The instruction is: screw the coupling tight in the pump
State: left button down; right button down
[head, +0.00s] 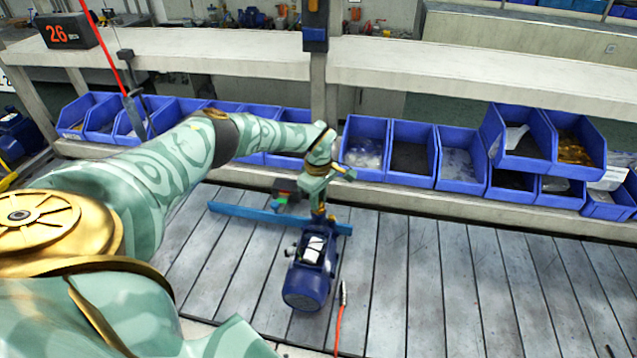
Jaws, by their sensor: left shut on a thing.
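A dark blue pump (310,268) stands on the grey slatted bench, its rounded motor end toward me. My left arm reaches in from the left, and my left gripper (319,210) is at the far end of the pump. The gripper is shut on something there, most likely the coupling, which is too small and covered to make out. I cannot tell how the coupling sits in the pump. My right gripper is not in view.
A blue bar (243,212) lies across the bench behind the pump. A red-handled cable or tool (341,305) lies just right of the pump. Blue bins (462,172) line the back. The slatted bench (480,270) is clear on the right.

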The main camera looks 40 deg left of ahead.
pick_arm(q)
jog(key=shift+m, duration=0.5)
jog(key=shift+f+m+b, duration=0.1)
jog(key=shift+m+b, duration=0.4)
jog(key=shift+m, duration=1.2)
jog(key=shift+m+b, duration=0.4)
jog(key=shift+m, duration=1.3)
jog(key=c, duration=1.3)
grip_release()
jog(key=shift+c, duration=0.2)
